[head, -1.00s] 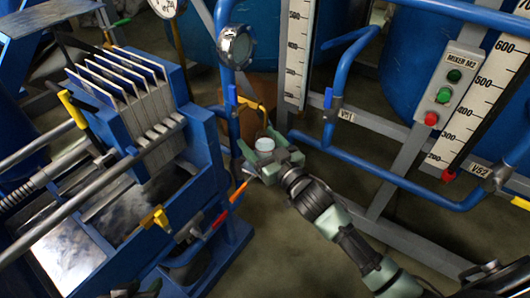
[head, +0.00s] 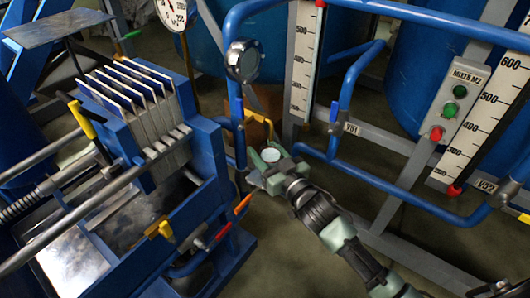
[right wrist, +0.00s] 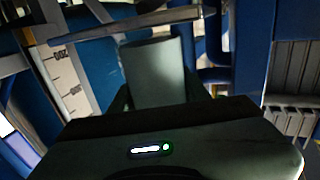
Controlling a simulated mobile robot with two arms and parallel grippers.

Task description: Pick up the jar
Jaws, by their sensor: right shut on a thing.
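The jar (head: 270,155) is a small pale cylinder with a white top, seen from above in the head view. My right gripper (head: 266,170) is shut on it, in front of the blue pipework and right of the filter press. In the right wrist view the jar (right wrist: 155,72) stands up between the fingers as a grey-green cylinder. The palm hides its lower part. My left gripper is not clearly in view.
A blue filter press (head: 150,140) with upright plates stands to the left. Blue pipes (head: 400,185), grey frames, white level scales and the MIXER M2 button panel (head: 455,100) stand to the right. Dark floor (head: 320,260) is open below my right arm.

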